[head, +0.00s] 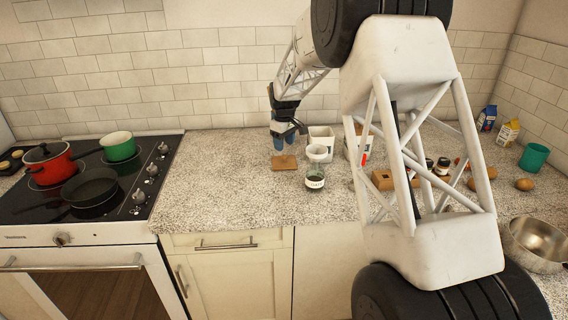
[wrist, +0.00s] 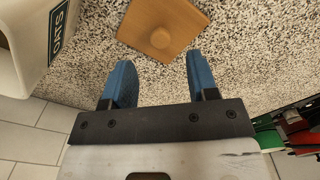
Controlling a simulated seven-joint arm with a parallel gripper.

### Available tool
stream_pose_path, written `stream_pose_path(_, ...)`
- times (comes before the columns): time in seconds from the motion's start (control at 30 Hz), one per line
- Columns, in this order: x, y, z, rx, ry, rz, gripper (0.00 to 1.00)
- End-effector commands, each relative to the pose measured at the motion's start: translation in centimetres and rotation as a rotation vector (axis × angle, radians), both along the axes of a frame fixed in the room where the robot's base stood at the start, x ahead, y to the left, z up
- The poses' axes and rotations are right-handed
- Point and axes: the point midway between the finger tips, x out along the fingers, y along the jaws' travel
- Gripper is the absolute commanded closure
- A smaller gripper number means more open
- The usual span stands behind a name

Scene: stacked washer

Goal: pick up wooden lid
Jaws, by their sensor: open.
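The wooden lid (head: 285,162) is a flat square board lying on the speckled counter. In the wrist view the wooden lid (wrist: 162,28) shows a round knob at its middle, just beyond my fingertips. My gripper (head: 284,137) is above the counter behind the lid in the head view. In the wrist view my gripper (wrist: 156,75) has its two blue fingers apart with only bare counter between them. The gripper is open and empty, and the lid's top edge is cut off in the wrist view.
A white canister (head: 320,140) stands right of the gripper; a white labelled canister (wrist: 25,45) fills the wrist view's upper left. A glass jar (head: 315,175) stands right of the lid. The stove with a red pot (head: 50,163) is at left. Counter left of the lid is clear.

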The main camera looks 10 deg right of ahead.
Motion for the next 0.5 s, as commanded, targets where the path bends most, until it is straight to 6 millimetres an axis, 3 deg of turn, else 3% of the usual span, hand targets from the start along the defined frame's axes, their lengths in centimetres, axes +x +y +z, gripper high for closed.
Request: stream_pose_path(0.5, -0.01, 0.01, -0.86, 0.000, 0.000, 0.000, 0.46)
